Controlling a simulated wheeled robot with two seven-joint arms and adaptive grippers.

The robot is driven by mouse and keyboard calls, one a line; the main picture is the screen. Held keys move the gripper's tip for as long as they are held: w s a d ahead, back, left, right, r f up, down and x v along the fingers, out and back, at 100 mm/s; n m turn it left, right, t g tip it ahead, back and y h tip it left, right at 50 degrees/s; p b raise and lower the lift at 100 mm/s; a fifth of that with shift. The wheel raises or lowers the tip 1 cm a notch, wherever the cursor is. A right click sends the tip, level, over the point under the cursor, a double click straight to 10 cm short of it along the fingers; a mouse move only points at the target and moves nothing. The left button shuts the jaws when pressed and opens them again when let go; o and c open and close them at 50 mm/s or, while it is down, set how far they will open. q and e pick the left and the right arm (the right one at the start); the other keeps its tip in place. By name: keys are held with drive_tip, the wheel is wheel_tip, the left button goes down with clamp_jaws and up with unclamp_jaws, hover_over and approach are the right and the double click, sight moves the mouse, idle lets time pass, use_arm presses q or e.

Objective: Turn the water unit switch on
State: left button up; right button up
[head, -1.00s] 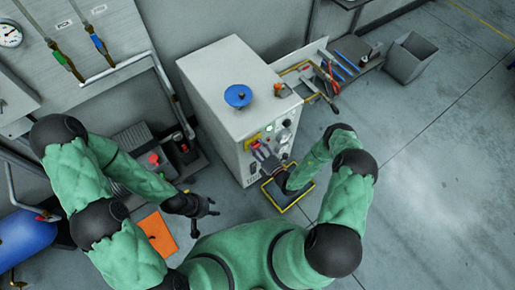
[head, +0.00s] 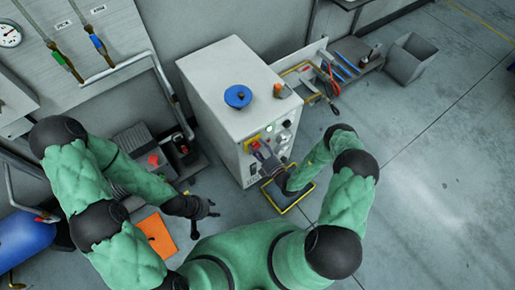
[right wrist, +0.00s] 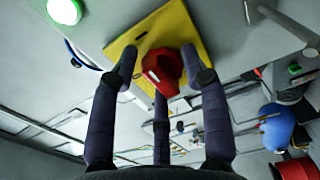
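The switch is a red knob (right wrist: 163,70) on a yellow plate (right wrist: 195,30), on the front of a grey cabinet (head: 228,72). The plate also shows in the head view (head: 247,146), partly covered by my right gripper (head: 262,153). In the right wrist view, the right gripper's fingers (right wrist: 158,80) stand spread around the knob. A gap shows between the left finger and the knob; the right finger is close to it, and contact is unclear. My left gripper (head: 206,212) is empty, its fingers apart, above the floor left of the cabinet.
A green light (right wrist: 64,10) sits beside the plate. A blue handwheel (head: 238,96) and an orange beacon (head: 280,90) are on the cabinet top. A yellow-edged tray (head: 290,205) lies below my right forearm. An orange mat (head: 157,236) is on the floor.

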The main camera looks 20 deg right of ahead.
drive_tip(key=shift+o, duration=1.2)
drive_tip(key=shift+w+d, duration=0.2)
drive_tip(key=shift+d, duration=0.15)
drive_tip(key=shift+a, duration=0.1)
drive_tip(key=shift+s+a, duration=0.1)
drive_tip(key=shift+s, duration=0.1)
drive_tip(key=v, duration=1.2)
drive_tip(key=shift+w, duration=0.15)
